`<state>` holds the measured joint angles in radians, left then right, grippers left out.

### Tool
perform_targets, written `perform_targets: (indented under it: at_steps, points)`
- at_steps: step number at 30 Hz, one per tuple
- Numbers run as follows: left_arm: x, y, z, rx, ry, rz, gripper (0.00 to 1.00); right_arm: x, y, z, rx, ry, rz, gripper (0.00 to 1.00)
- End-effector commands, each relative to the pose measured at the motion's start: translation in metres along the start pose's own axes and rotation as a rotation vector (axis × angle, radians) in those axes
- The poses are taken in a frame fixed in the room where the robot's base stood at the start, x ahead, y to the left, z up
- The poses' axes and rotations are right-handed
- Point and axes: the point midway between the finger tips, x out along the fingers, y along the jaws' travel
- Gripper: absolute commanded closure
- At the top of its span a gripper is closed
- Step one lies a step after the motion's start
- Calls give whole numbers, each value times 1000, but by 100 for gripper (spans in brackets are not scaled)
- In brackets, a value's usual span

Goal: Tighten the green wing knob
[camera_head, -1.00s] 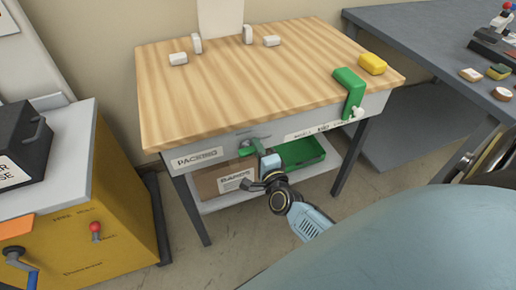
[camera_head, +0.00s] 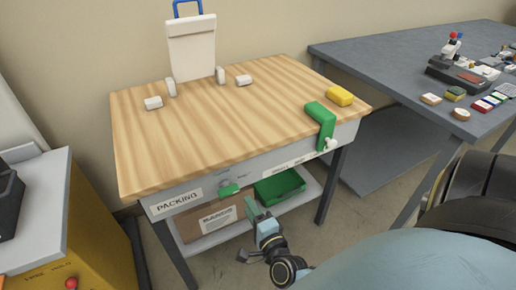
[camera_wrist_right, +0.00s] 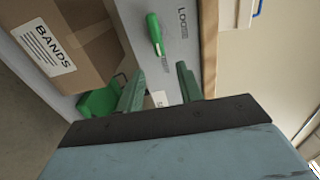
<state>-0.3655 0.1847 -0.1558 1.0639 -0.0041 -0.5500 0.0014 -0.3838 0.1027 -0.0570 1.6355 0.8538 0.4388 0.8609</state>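The green wing knob (camera_head: 229,189) is on the grey front panel of the packing table, right of the PACKING label. In the right wrist view the knob (camera_wrist_right: 155,34) shows near the top, beside the printed word LOOSE (camera_wrist_right: 183,22). My right gripper (camera_head: 255,209) is just right of and below the knob in the head view, apart from it. In the right wrist view its two green fingers (camera_wrist_right: 160,90) are spread with nothing between them, and the knob lies beyond their tips. My left gripper is not in view.
The wooden-topped packing table (camera_head: 200,135) holds a green clamp-like piece (camera_head: 321,118), a yellow block (camera_head: 340,95) and several white blocks. Its lower shelf holds a BANDS carton (camera_head: 210,222) and a green tray (camera_head: 279,187). A grey workbench (camera_head: 385,60) stands at right.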

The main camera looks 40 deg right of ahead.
Motion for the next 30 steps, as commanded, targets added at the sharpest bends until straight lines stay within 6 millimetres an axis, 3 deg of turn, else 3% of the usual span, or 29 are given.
perform_targets:
  at_steps: [3,9,30]
  points:
    - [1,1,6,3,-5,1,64,-23,0,0,-1,0,2,64]
    - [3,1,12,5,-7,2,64,-43,0,0,0,0,0,64]
    - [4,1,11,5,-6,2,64,-45,0,0,-1,1,0,64]
